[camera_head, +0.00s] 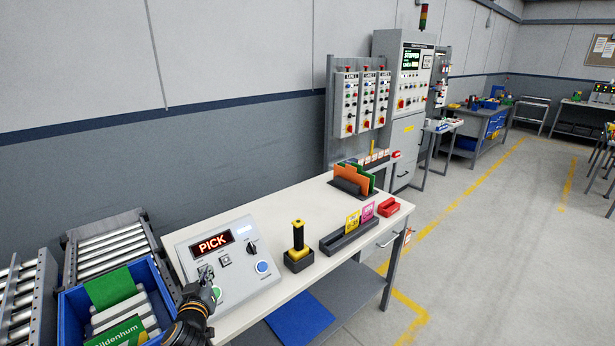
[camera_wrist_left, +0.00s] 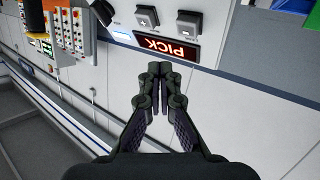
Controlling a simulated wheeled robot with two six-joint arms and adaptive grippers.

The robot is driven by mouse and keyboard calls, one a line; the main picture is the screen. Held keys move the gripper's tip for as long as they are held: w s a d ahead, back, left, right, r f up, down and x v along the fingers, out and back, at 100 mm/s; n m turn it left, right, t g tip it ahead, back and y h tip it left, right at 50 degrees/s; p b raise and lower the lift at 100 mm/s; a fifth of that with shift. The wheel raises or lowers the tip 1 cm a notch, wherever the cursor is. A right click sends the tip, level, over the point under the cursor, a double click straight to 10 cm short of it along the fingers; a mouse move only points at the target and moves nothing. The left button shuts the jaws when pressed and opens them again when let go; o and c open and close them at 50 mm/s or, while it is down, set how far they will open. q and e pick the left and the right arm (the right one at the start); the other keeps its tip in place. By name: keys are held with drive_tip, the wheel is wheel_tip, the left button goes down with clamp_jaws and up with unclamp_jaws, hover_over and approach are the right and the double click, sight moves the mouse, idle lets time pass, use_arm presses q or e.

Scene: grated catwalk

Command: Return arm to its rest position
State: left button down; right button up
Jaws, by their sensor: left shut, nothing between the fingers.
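My left gripper (camera_head: 205,273) is in front of the grey control panel (camera_head: 242,289) on the white table, at the panel's left part. In the left wrist view its two dark fingers (camera_wrist_left: 158,88) are together, with nothing between them. The panel carries a red lit display reading PICK (camera_head: 212,243), which also shows upside down in the left wrist view (camera_wrist_left: 168,47). The panel has a blue button (camera_head: 262,267), a green button partly behind the gripper, and switches. I cannot tell whether the fingers touch the panel. My right gripper is in neither view.
A blue crate (camera_head: 68,318) with packs in it stands left of the table, beside a roller conveyor (camera_head: 108,249). On the table (camera_head: 300,221) are a yellow-and-black scanner-like tool (camera_head: 298,240), a dark tray (camera_head: 347,237) and a red box (camera_head: 388,207). Open floor (camera_head: 480,240) lies to the right.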

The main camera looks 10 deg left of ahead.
use_arm(q)
drive_tip(key=s+d+f+m+g+h, duration=0.15)
drive_tip(key=s+d+f+g, duration=0.25)
drive_tip(key=s, duration=0.5)
drive_tip(key=s+d+f+m+g+h, duration=0.1)
drive_tip(key=s+d+f+m+g, duration=0.25)
drive_tip(key=s, duration=0.45)
drive_tip(key=s+d+f+m+g+h, duration=0.2)
drive_tip(key=s+d+f+g, duration=0.2)
drive_tip(key=s, duration=0.5)
wheel_tip(320, 180, down, 24)
drive_tip(key=s+a+r+g, duration=0.1)
drive_tip(key=s+a, duration=0.1)
drive_tip(key=s+a+f+g, duration=0.1)
drive_tip(key=s+f, duration=1.7)
drive_tip(key=s, duration=0.1)
drive_tip(key=shift+a+f+n, duration=0.2)
drive_tip(key=shift+f+n, duration=0.05)
drive_tip(key=shift+n, duration=0.15)
